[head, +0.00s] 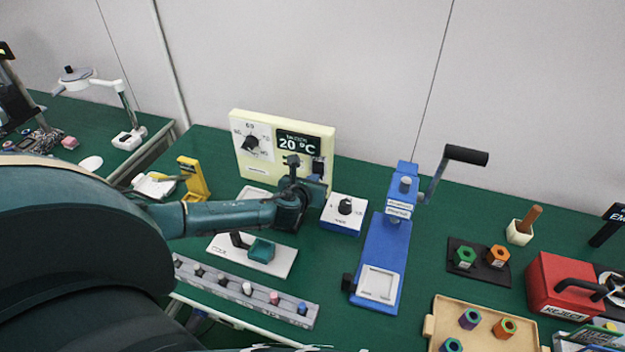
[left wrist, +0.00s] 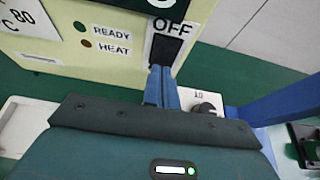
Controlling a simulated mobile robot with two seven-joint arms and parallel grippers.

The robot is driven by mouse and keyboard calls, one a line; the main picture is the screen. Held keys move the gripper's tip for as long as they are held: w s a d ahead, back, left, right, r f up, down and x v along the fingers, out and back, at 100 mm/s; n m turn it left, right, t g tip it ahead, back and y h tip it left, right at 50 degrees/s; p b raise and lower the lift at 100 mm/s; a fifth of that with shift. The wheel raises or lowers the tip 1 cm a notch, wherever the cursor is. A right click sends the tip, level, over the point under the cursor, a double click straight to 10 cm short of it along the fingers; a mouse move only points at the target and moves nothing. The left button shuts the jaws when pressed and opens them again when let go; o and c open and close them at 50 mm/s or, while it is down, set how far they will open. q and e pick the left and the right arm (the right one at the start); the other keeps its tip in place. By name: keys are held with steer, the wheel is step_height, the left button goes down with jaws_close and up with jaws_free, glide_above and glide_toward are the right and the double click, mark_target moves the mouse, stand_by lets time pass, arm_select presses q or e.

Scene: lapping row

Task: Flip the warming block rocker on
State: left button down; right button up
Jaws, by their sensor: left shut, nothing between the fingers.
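The warming block's cream panel (head: 285,182) stands at the back of the green table, with a dial and a display reading 20 °C. Its dark rocker (left wrist: 166,48) sits under the letters OFF in the left wrist view; in the head view the rocker (head: 318,166) is partly behind my gripper. My left gripper (head: 317,181) is shut and empty in front of the panel's lower right. In the left wrist view its blue fingertips (left wrist: 161,72) point at the rocker's lower end; whether they touch it I cannot tell. The READY and HEAT lamps look dark.
A small white-and-blue dial box (head: 344,214) stands just right of my gripper. A blue lever press (head: 385,240) is beyond it. A yellow stand (head: 194,180) is to the left. A grey rack (head: 246,290) and a white plate (head: 225,250) lie in front.

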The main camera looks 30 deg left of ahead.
arm_select(q)
steer(key=shift+w+a+r+t, duration=0.1)
steer(key=shift+w+r+t, duration=0.1)
steer(key=shift+r+t, duration=0.5)
steer(key=shift+r, duration=0.1)
arm_select(e)
steer(key=shift+w+a+r, duration=0.2)
steer(key=shift+a+r, duration=0.15)
steer(key=shift+r, duration=0.35)
